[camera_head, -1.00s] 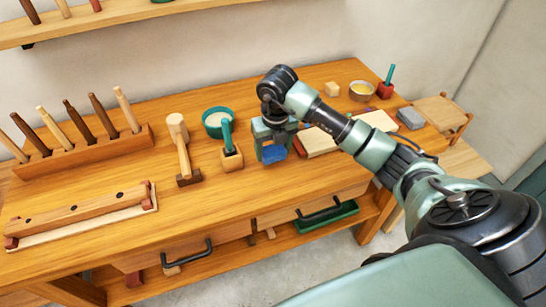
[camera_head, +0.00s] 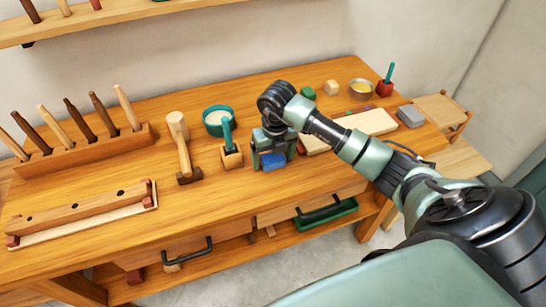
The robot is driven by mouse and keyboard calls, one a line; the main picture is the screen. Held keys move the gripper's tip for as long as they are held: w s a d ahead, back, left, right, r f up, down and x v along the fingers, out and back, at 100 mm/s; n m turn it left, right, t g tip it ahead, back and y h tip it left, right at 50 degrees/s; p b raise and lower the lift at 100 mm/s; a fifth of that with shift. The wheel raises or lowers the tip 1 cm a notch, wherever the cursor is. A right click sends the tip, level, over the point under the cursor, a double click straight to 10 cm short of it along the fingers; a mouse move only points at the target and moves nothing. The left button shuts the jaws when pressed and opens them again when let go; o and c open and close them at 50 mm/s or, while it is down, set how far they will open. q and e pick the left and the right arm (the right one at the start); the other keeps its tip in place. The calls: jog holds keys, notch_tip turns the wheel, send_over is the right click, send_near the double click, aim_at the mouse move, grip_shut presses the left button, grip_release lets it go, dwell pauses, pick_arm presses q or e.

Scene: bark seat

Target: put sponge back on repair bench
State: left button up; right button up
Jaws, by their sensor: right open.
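The blue sponge (camera_head: 273,161) is at the middle of the wooden repair bench (camera_head: 225,200), partly hidden by my right gripper. It appears to rest on the bench top. My right gripper (camera_head: 272,163) points down with its fingers open, one on each side of the sponge. Whether either finger touches it cannot be told. My left gripper is not in view.
A small wooden holder with a green-handled tool (camera_head: 230,150) stands close left of the gripper. A pale board (camera_head: 365,128) lies right, behind my arm.

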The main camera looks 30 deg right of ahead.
aim_at(275, 161)
jog(key=shift+r, duration=0.15)
notch_tip(275, 161, up, 12)
jog(key=s+b, duration=0.1)
jog(key=b, duration=0.1)
jog(key=shift+s+a, duration=0.15)
jog(key=shift+a, duration=0.05)
